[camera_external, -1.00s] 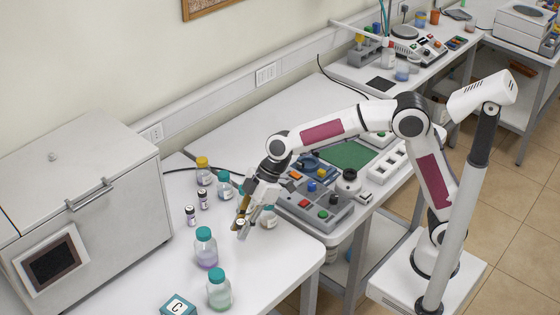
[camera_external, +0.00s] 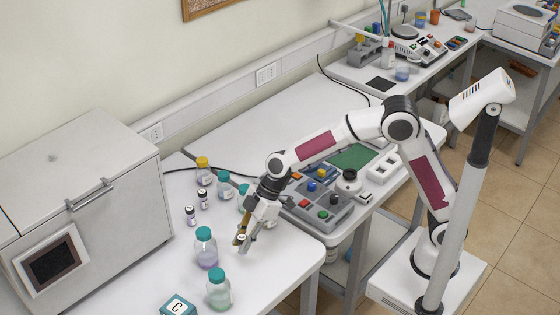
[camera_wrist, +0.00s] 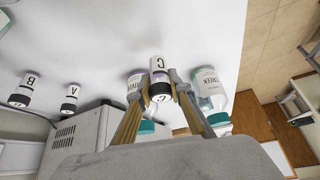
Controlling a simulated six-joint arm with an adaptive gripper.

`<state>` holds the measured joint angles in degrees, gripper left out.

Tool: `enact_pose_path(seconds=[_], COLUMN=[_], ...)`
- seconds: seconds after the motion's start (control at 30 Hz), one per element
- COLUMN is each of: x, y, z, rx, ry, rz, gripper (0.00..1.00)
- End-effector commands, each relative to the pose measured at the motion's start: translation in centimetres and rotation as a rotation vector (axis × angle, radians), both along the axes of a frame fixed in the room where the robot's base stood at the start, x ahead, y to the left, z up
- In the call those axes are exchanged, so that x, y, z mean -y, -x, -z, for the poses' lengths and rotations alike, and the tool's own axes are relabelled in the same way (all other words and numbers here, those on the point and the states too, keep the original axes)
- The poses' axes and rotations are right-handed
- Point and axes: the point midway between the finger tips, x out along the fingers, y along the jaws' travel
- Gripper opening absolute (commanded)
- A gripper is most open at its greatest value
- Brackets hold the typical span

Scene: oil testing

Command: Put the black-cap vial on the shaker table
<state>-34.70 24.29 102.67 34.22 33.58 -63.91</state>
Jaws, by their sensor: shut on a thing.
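My gripper (camera_external: 244,243) is shut on a small black-cap vial (camera_wrist: 160,82) labelled C, held between the two fingertips in the wrist view. In the external view the vial is a small dark and white shape at the fingertips, above the front part of the white bench. Two more black-cap vials stand upright on the bench: vial A (camera_wrist: 70,98) and vial B (camera_wrist: 22,90). In the external view they are the pair left of my gripper (camera_external: 190,215) (camera_external: 202,199). I cannot tell for certain which device is the shaker table.
More bottles, one yellow-capped (camera_external: 202,171), stand behind. A large grey oven-like box (camera_external: 90,200) fills the left. A grey control unit (camera_external: 325,212) with coloured buttons stands right.

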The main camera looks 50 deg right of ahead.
Motion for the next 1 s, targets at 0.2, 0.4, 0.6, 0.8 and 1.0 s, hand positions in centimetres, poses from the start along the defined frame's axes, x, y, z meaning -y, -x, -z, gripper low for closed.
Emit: enact_pose_path(seconds=[0.2, 0.4, 0.6, 0.8, 1.0], x=[0.0, 0.0, 0.0, 0.0, 0.0], y=[0.1, 0.0, 0.0, 0.0, 0.0], z=[1.0, 3.1, 3.8, 3.8, 4.1], rx=[-0.003, -0.002, -0.001, 0.000, 0.000], ry=[0.001, 0.001, 0.001, 0.001, 0.001], rz=[0.001, 0.001, 0.001, 0.000, 0.000], gripper=[0.01, 0.01, 0.01, 0.01, 0.01])
